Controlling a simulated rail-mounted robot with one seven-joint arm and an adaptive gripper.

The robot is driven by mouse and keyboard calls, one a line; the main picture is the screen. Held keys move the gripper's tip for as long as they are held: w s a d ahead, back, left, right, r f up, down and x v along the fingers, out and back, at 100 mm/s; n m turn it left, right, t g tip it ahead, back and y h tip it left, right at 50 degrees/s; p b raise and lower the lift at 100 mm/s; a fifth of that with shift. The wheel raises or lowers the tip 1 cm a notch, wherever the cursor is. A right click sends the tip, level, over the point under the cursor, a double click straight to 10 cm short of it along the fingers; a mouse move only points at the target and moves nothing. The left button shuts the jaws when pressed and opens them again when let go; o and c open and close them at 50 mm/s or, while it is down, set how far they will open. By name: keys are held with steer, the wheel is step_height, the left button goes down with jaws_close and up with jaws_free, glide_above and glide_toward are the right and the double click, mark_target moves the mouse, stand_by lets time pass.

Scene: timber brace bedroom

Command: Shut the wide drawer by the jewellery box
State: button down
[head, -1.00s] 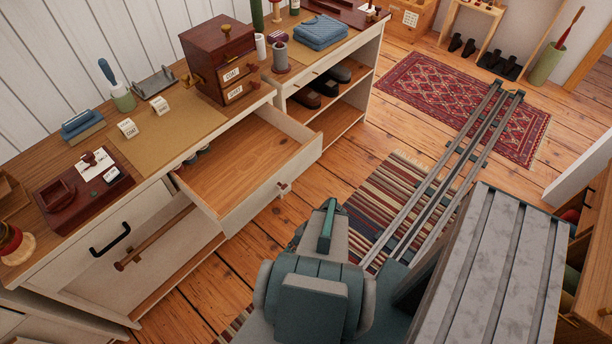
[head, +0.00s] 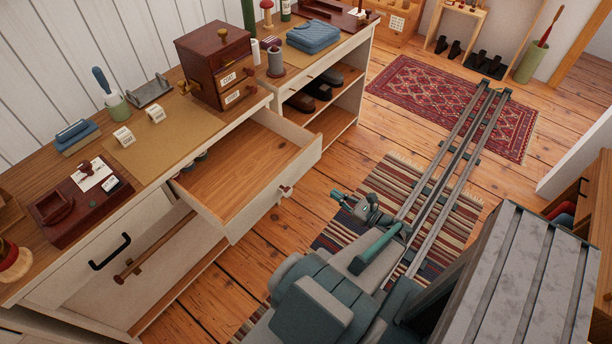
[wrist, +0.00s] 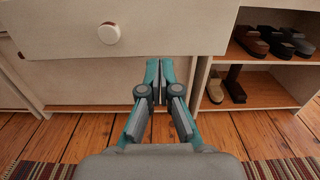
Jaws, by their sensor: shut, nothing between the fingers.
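The wide drawer (head: 238,172) is pulled well out from the long dresser, just below the jewellery box (head: 214,62), a dark reddish-brown box with small labelled drawers. Its cream front has a round white knob (head: 285,191). In the wrist view the drawer front (wrist: 180,30) spans the upper left, with its knob (wrist: 108,33) left of centre. My gripper (head: 336,194) is out in front of the drawer, to the right of its knob, apart from it in the head view. In the wrist view its fingers (wrist: 154,66) are shut and empty, their tips seen just below the drawer front's lower edge.
Open shelves with shoes (head: 318,88) stand right of the drawer. A closed cabinet with a black handle (head: 109,251) and a rail (head: 150,246) are at the left. Striped (head: 400,200) and red (head: 450,105) rugs lie on the floor.

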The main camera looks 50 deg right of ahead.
mark_target(297, 171)
steer(key=w+p, duration=0.4)
steer(key=w, duration=0.9)
steer(key=shift+w, duration=0.55)
steer(key=shift+w+f, duration=0.1)
